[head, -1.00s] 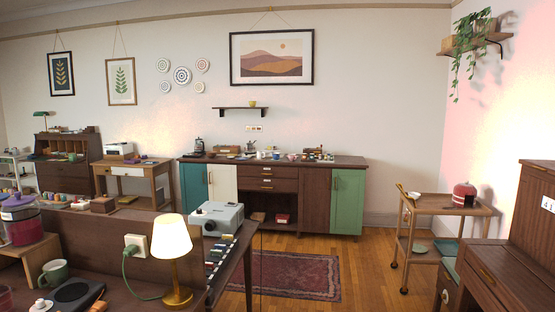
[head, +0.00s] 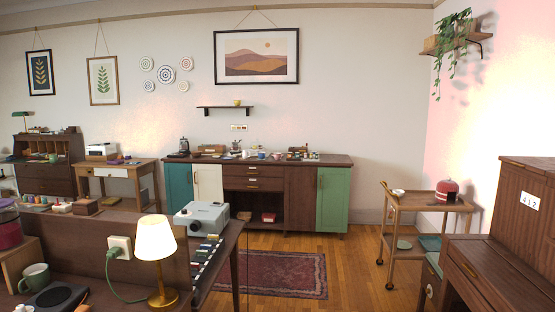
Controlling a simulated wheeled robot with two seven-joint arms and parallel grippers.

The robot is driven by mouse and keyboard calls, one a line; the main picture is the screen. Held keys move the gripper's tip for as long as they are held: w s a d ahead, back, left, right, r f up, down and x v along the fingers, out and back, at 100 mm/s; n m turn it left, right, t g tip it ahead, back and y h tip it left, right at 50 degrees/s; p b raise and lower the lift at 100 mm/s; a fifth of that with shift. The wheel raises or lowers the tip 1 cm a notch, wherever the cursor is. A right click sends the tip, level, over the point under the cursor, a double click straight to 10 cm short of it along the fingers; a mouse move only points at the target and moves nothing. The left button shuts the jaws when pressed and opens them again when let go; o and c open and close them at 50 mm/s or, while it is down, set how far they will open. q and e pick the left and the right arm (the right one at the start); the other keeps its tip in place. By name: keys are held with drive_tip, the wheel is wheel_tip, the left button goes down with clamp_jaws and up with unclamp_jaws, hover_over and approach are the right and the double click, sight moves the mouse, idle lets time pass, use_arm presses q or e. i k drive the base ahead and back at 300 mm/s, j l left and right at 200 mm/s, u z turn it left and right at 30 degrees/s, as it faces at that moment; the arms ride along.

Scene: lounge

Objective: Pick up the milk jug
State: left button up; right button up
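I cannot make out the milk jug for certain. Several small cups and vessels stand on the long sideboard (head: 335,160) against the far wall, too small to tell apart. A dark coffee press (head: 184,146) stands at the sideboard's left end, and a blue cup (head: 261,154) is near its middle. A green mug (head: 35,278) stands on the near desk at the lower left. Neither of my grippers is in view.
The near desk holds a lit lamp (head: 156,245) and a grey projector-like device (head: 202,217). A wooden cart (head: 410,202) with a red pot (head: 446,190) stands right. A dark cabinet (head: 530,220) fills the right edge. Open floor with a rug (head: 270,274) lies before the sideboard.

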sight(245, 155)
drive_tip(key=i+l+z, duration=0.3)
drive_tip(key=i, duration=0.3)
drive_tip(key=i+l, duration=0.2)
drive_tip(key=i, duration=0.5)
drive_tip(key=i+l+z, duration=0.1)
drive_tip(key=i, duration=0.55)
drive_tip(key=i+u, duration=0.1)
drive_tip(key=i, duration=0.85)
drive_tip(key=i+u, duration=0.1)
drive_tip(key=i, duration=0.85)
drive_tip(key=i+l+u, duration=0.1)
drive_tip(key=i, duration=0.8)
drive_tip(key=i+u, duration=0.2)
drive_tip(key=i, duration=0.5)
drive_tip(key=i+l+u, duration=0.2)
drive_tip(key=i, duration=0.5)
drive_tip(key=i+j+u, duration=0.1)
drive_tip(key=i+u, duration=0.2)
drive_tip(key=i, duration=0.2)
drive_tip(key=i+u, duration=0.3)
drive_tip(key=i, duration=0.25)
drive_tip(key=i+j+z, duration=0.5)
drive_tip(key=i+j, duration=0.35)
